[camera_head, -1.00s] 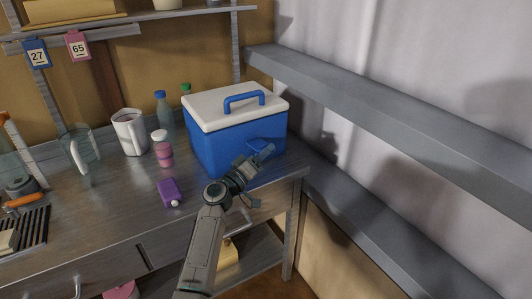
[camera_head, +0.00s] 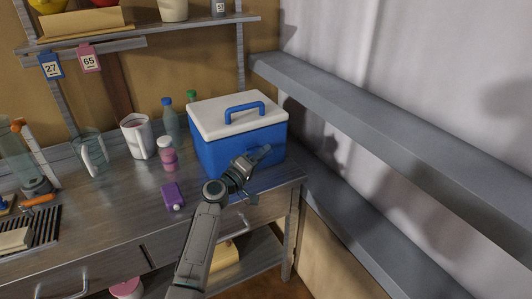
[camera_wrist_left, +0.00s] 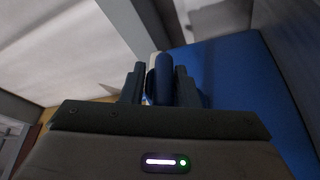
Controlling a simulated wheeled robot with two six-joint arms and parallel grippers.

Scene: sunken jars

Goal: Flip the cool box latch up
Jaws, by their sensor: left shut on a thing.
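The cool box (camera_head: 212,155) is blue with a white lid (camera_head: 215,112) and a blue carry handle (camera_head: 243,108). It stands upright on the bench with its lid down. My left gripper (camera_head: 255,156) is at its front face, towards the right. In the left wrist view, the fingers (camera_wrist_left: 160,84) are shut on the blue latch (camera_wrist_left: 163,72), a rounded bar between them. The box's blue wall (camera_wrist_left: 235,85) fills the right of that view. In the head view the gripper largely covers the latch. My right gripper is not in view.
A purple bottle (camera_head: 172,195) lies on the metal bench (camera_head: 105,215) left of my arm. A pink jar (camera_head: 168,160), a white pitcher (camera_head: 137,138) and bottles (camera_head: 169,120) stand left of the box. Grey shelves (camera_head: 390,115) run along the right wall.

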